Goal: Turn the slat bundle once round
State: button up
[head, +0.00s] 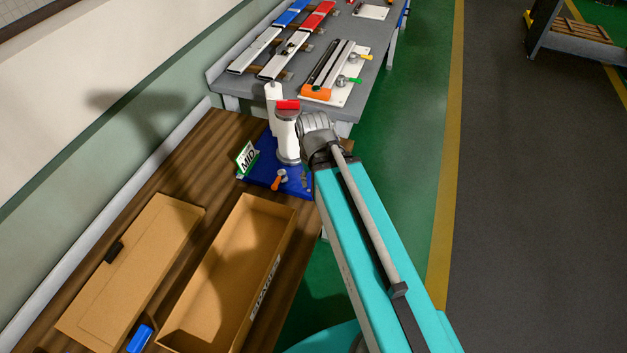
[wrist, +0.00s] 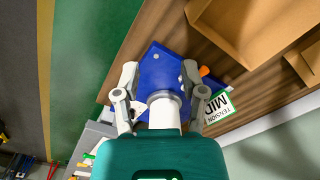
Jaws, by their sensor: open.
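I cannot clearly single out the slat bundle. The slats I see are a long pack with an orange end (head: 322,75) on the grey bench and several white, red and blue strips. In the wrist view, my gripper (wrist: 161,92) has its two fingers spread wide above a blue board (wrist: 157,68), with a white ringed cylinder between them. In the head view, the blue board (head: 262,177) carries an orange-handled part (head: 279,179) and a "MID" sign (head: 246,160). A white, red-topped part stands above it; my fingers are hidden there.
An open cardboard box (head: 205,318) and a flatter cardboard piece (head: 125,275) lie on the wooden bench. A blue item (head: 140,339) lies between them. The grey bench (head: 353,42) stands behind. Green floor is free at right. A wall closes the left.

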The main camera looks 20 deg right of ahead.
dwell(0.3)
notch_tip(320, 180, up, 19)
jog(key=n+p, duration=1.4)
jog(key=p, duration=0.5)
send_over(288, 100)
jog(key=shift+f, duration=0.25)
jog(key=shift+f+b, duration=0.25)
jog(key=shift+b, duration=0.25)
notch_tip(288, 100, down, 13)
jog(key=b, duration=1.3)
jog(key=shift+f, duration=0.15)
jog(key=shift+c, duration=0.2)
grip_shut()
